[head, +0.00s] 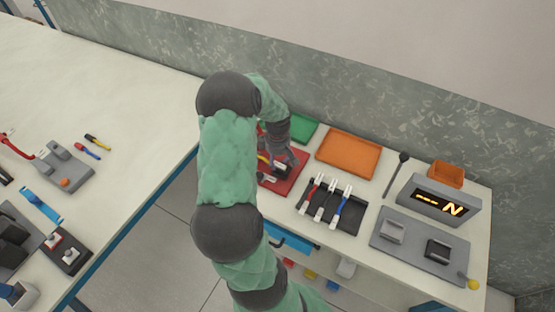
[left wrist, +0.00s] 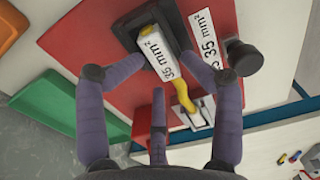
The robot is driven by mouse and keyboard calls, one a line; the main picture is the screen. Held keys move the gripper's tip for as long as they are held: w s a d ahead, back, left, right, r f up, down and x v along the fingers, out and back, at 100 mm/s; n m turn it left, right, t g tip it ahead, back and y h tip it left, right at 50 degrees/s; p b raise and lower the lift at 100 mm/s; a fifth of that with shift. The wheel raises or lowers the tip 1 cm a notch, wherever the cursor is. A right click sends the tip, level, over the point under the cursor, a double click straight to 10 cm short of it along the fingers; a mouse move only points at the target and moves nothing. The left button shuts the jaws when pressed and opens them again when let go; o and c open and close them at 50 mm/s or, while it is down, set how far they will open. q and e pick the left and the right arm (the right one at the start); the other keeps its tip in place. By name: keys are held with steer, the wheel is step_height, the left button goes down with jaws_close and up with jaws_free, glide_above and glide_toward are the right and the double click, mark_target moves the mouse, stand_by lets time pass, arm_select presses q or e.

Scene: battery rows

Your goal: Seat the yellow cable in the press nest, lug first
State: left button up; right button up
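The red press board (head: 291,184) lies at the left end of the bench, and my left gripper (head: 281,163) is low over it. In the left wrist view the yellow cable (left wrist: 185,98) has a white "35 mm²" sleeve or tag (left wrist: 160,52) lying along a dark block with a recess (left wrist: 125,32), which looks like the nest. My left gripper (left wrist: 158,75) has its fingers spread on either side of the cable, with a visible gap. The cable's yellow end bends toward a pale metal part (left wrist: 203,112). The lug and how deep it sits cannot be made out. My right gripper is not in view.
A black knob (left wrist: 244,57) stands on the board beside a second "35 mm²" label (left wrist: 207,35). A green tray (head: 304,127) and an orange tray (head: 348,153) are behind. A black tray (head: 347,220) holds several cables. A display box (head: 437,200) stands at the right.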

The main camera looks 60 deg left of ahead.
arm_select(q)
steer(key=shift+s+d+f, duration=0.1)
steer(key=shift+s+d, duration=0.05)
steer(key=shift+d, duration=0.05)
step_height(320, 180, up, 12)
steer(key=shift+w+a, duration=0.2)
stand_by(0.4)
